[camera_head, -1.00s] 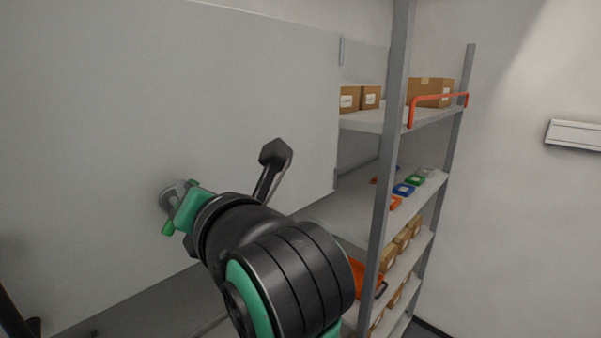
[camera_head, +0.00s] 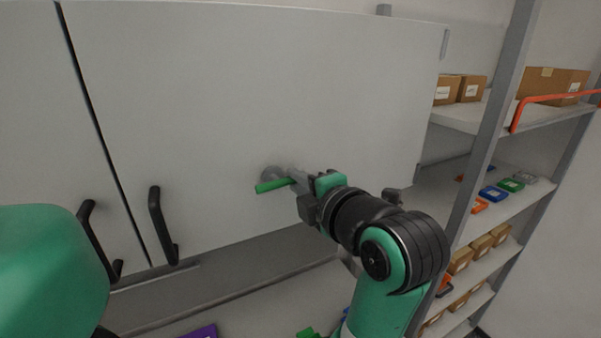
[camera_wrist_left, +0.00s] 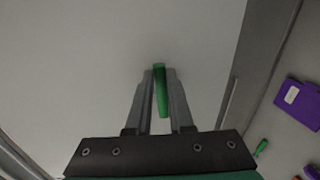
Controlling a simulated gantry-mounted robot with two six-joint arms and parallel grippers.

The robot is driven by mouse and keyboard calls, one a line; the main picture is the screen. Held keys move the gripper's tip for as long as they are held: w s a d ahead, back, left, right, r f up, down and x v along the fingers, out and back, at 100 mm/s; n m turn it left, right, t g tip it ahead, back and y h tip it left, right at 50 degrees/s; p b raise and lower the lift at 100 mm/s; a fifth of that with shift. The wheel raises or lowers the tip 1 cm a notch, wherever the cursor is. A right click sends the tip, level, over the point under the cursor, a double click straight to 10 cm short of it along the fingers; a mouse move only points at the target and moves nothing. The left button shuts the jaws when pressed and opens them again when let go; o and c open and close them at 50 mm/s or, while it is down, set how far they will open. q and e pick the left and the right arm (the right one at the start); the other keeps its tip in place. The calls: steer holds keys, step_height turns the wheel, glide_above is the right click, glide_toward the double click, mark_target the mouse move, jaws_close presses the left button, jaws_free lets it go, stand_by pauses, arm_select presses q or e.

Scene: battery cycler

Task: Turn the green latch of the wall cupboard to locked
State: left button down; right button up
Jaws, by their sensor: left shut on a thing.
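The green latch (camera_head: 272,186) sits on a round grey mount on the pale grey wall cupboard door (camera_head: 230,90). Its bar lies nearly level in the head view, tilted slightly down to the left. My left gripper (camera_head: 293,182) reaches it from the right and is shut on the bar. In the left wrist view the green bar (camera_wrist_left: 161,92) lies between the two grey fingers of the gripper (camera_wrist_left: 160,100). The fingers hide part of the latch. No lock marking can be made out. My right gripper is not in view.
Two black door handles (camera_head: 161,226) (camera_head: 96,240) flank the gap between the cupboard doors. A shelf rack (camera_head: 500,115) with cardboard boxes and coloured trays stands at the right. A purple item (camera_head: 199,332) lies below; it also shows in the left wrist view (camera_wrist_left: 300,100).

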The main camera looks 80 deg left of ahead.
arm_select(q)
steer(key=shift+f+m, duration=0.1)
steer(key=shift+m, duration=0.3)
steer(key=c, duration=0.8)
jaws_free()
steer(key=shift+d, duration=0.1)
steer(key=b+v, duration=0.1)
steer(key=v, duration=1)
steer(key=shift+w+d+b, duration=0.2)
steer(key=shift+w+b, duration=0.05)
steer(key=shift+b, duration=0.15)
